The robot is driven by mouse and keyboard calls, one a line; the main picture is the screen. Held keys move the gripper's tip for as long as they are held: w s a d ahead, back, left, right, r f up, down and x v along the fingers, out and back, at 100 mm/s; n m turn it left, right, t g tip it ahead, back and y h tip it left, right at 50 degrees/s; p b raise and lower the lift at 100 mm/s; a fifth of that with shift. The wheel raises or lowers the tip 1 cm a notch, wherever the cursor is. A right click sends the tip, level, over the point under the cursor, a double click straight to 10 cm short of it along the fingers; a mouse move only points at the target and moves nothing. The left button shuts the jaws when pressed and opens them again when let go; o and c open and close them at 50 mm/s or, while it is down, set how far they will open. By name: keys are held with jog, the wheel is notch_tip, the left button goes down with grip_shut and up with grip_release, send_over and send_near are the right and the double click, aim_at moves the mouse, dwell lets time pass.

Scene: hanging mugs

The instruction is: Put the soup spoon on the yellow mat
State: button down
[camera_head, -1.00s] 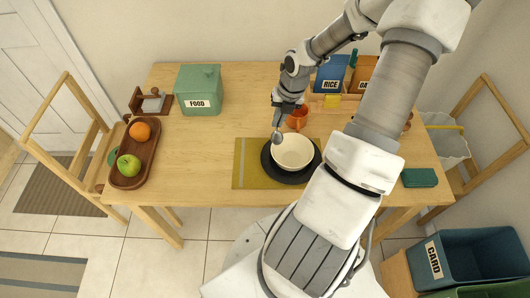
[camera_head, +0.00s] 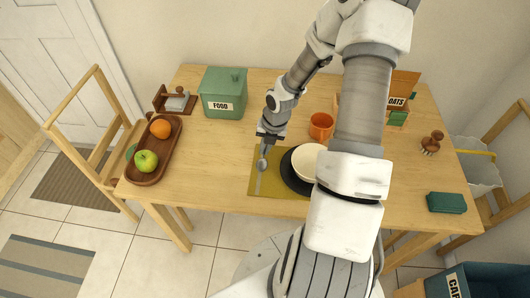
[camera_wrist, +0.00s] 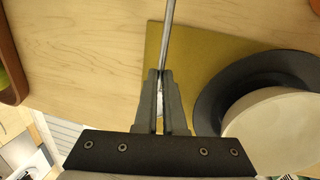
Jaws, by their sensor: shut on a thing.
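My gripper (camera_head: 268,137) is shut on the thin metal handle of the soup spoon (camera_head: 262,164). In the wrist view the handle (camera_wrist: 168,35) runs up from between the fingers (camera_wrist: 160,95), and the bowl is out of sight. In the head view the spoon's bowl shows just below the fingers, over the left part of the yellow mat (camera_head: 275,180). I cannot tell whether it touches the mat.
A dark plate (camera_head: 291,180) with a cream bowl (camera_head: 305,160) covers the mat's right part. An orange mug (camera_head: 321,126) stands behind. A wooden tray (camera_head: 160,166) with fruit and a green FOOD box (camera_head: 222,93) are left. Table between tray and mat is clear.

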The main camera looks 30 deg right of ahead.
jog(key=shift+x, duration=1.05)
jog(key=shift+s+d+r, duration=0.1)
jog(key=shift+s+d, duration=0.1)
jog(key=c, duration=1.5)
grip_release()
jog(key=shift+f, duration=0.2)
jog(key=o, duration=0.5)
jog(key=p+v, duration=0.3)
jog(key=v, duration=0.9)
jog(key=shift+r, duration=0.2)
